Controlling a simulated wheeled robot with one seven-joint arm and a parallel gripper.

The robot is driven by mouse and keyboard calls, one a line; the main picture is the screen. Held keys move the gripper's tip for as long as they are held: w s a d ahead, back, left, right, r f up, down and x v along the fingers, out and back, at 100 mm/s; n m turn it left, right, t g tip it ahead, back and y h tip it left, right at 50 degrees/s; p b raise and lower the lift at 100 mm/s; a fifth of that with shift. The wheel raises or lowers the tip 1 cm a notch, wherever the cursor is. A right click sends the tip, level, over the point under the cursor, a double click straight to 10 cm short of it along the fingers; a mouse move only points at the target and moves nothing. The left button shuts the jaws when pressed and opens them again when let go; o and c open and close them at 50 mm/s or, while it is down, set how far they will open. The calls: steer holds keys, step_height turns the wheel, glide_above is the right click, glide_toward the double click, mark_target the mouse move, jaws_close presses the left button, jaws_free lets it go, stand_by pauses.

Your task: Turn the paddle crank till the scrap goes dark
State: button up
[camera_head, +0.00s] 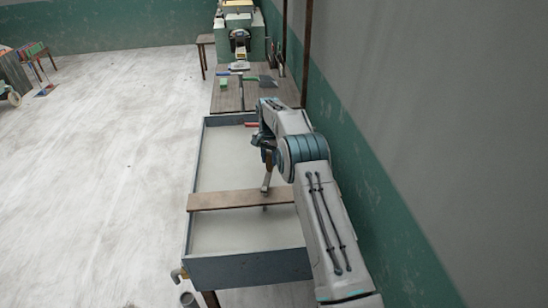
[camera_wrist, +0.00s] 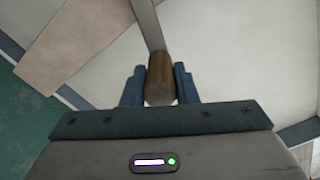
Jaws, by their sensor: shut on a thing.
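The crank's brown wooden handle (camera_wrist: 160,78) sits between the two blue fingers of my gripper (camera_wrist: 159,86) in the wrist view, and the gripper is shut on it. A grey metal crank bar (camera_wrist: 147,24) runs from the handle to the top of that view. In the head view the crank (camera_head: 266,182) stands at the plank, below my gripper (camera_head: 267,152), partly hidden by my arm. The paddle itself cannot be made out. Pale, even grey scrap (camera_head: 228,170) fills the trough (camera_head: 198,165), and no dark patch shows on it.
A wooden plank (camera_head: 225,200) lies across the trough. Behind it a bench (camera_head: 226,98) carries a green block (camera_head: 224,84), tools and a green machine (camera_head: 256,45). A green and grey wall (camera_head: 370,170) stands close on the right.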

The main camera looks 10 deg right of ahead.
steer(key=shift+w+a, duration=0.2)
steer(key=shift+a, duration=1)
steer(key=shift+s+a, duration=0.2)
steer(key=shift+a, duration=0.8)
steer(key=shift+s+a, duration=0.15)
steer(key=shift+a, duration=0.85)
steer(key=shift+s+a+f+b, duration=0.1)
steer(key=shift+s+a+b, duration=0.15)
steer(key=shift+a+b, duration=0.15)
steer(key=shift+s+a+b, duration=0.2)
steer(key=shift+s+a, duration=0.2)
steer(key=shift+a, duration=0.2)
steer(key=shift+s+a+b, duration=0.2)
steer(key=shift+s+a, duration=0.2)
steer(key=shift+a, duration=0.2)
